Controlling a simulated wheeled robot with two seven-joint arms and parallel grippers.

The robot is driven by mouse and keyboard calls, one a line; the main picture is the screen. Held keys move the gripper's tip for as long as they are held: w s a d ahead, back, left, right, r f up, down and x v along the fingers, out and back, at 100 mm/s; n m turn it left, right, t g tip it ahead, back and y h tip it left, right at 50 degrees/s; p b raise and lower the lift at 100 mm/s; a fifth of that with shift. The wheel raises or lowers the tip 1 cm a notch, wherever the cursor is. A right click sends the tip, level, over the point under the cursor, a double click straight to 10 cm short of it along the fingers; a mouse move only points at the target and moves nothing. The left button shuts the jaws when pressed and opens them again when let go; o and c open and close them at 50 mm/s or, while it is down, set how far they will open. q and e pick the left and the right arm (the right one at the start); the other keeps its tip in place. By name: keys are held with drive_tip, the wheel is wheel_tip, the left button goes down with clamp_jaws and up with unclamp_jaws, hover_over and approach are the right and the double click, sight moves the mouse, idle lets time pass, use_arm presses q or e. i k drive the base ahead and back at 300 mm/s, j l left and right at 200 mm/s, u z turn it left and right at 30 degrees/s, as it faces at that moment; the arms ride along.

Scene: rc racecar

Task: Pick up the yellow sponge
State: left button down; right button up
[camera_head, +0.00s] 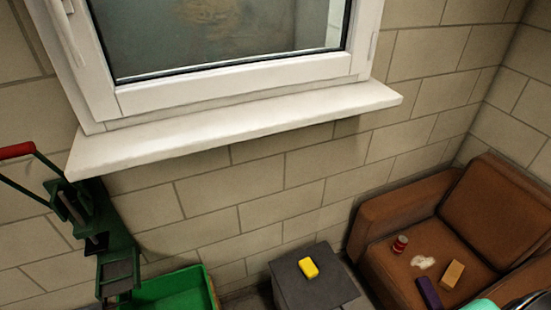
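The yellow sponge (309,267) is a small bright yellow block. It lies on the dark grey top of a low box or stand (330,291), near the middle of that top, at the bottom centre of the head view. Nothing covers the sponge and nothing touches it from above. Neither of my grippers can be made out in this view.
A brown armchair (395,258) at right holds a red can (400,244), a tan block (452,274), a purple block (428,293) and a white patch. A green bin (170,292) and green red-handled equipment (110,245) stand left. A white windowsill (240,127) juts out above.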

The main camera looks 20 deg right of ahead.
sight(305, 264)
drive_tip(key=k+z, duration=0.15)
drive_tip(key=z, duration=0.75)
